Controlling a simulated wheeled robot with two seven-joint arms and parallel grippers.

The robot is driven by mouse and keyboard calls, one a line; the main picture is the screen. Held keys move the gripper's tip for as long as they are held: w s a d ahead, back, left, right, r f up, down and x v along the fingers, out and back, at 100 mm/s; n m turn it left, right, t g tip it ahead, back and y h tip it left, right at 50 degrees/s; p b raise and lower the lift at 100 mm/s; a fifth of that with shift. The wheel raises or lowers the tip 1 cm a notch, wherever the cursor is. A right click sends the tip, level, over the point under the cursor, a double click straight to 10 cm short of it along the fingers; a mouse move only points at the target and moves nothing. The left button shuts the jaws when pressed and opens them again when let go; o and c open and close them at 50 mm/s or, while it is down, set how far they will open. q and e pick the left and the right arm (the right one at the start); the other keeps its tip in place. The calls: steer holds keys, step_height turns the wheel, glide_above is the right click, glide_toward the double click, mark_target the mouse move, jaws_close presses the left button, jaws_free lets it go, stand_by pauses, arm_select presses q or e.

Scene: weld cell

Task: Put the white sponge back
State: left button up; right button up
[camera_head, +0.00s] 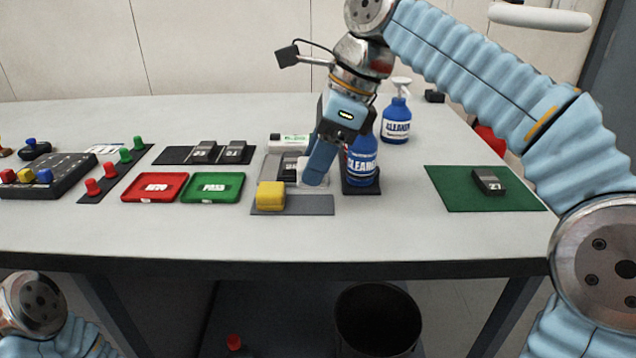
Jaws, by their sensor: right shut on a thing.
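My right gripper (316,178) points down over the middle of the table, just behind a dark grey mat (312,207). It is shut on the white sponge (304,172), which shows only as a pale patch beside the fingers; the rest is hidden. A yellow sponge (270,196) sits on the left part of the mat, and the right part is bare. I cannot tell whether the white sponge touches the surface below. My left gripper is out of view; only part of my left arm shows at the lower left.
A blue cleaner bottle (362,162) stands close right of my gripper, with another cleaner bottle (396,122) behind. Red (155,188) and green (212,188) trays lie left. A green mat (460,196) holds a dark block (488,181) at right. The table's front strip is clear.

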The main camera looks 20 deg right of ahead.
mark_target(318, 204)
steer(key=shift+w+f, duration=0.25)
steer(key=shift+f, duration=0.1)
steer(key=f, duration=0.1)
steer(key=w+f, duration=0.1)
steer(key=f, duration=0.1)
steer(key=f+b, duration=0.1)
steer(key=shift+w+d+f, duration=0.25)
steer(key=shift+d+f, duration=0.05)
steer(key=shift+d, duration=0.05)
steer(key=shift+f, duration=0.2)
steer(key=shift+f, duration=0.15)
steer(key=o, duration=1.1)
